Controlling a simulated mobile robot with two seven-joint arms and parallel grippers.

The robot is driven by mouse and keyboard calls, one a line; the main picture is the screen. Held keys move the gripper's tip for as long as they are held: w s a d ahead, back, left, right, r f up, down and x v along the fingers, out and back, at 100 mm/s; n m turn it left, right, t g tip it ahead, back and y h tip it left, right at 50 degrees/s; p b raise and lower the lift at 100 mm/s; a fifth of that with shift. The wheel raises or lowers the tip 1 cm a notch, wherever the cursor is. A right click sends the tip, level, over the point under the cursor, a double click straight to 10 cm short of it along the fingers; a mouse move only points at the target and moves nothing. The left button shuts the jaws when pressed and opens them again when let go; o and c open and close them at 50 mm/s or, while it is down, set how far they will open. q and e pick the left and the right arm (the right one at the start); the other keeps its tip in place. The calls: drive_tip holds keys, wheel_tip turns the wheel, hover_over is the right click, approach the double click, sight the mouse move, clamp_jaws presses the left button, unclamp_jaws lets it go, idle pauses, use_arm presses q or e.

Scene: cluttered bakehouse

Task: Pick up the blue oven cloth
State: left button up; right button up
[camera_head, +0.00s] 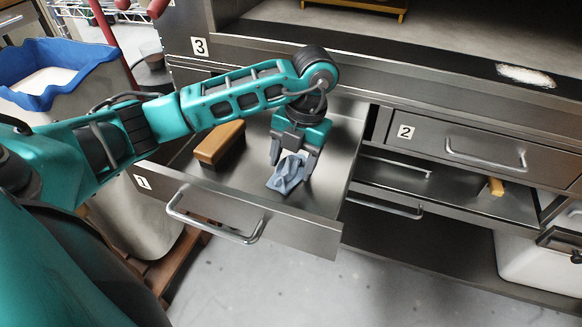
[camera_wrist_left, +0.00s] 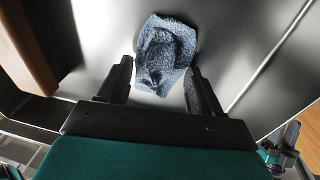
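The blue oven cloth (camera_head: 287,178) lies crumpled on the metal floor of the pulled-out drawer marked 1 (camera_head: 290,228). My left gripper (camera_head: 291,168) points down into this drawer, with its fingers apart on either side of the cloth. In the left wrist view the cloth (camera_wrist_left: 165,52) shows between and beyond the fingertips of the left gripper (camera_wrist_left: 161,75). The fingertips are close to the cloth's sides; whether they touch it I cannot tell.
A wooden-backed brush or block (camera_head: 219,142) lies in the same drawer, left of the cloth. Drawer 2 (camera_head: 480,150) is at the right, above an open drawer holding a small wooden-handled item (camera_head: 496,187). A bin with a blue liner (camera_head: 50,72) stands at the left.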

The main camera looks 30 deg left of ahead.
sight(293, 160)
use_arm(q)
drive_tip(key=c, duration=0.3)
drive_tip(key=shift+c, duration=0.2)
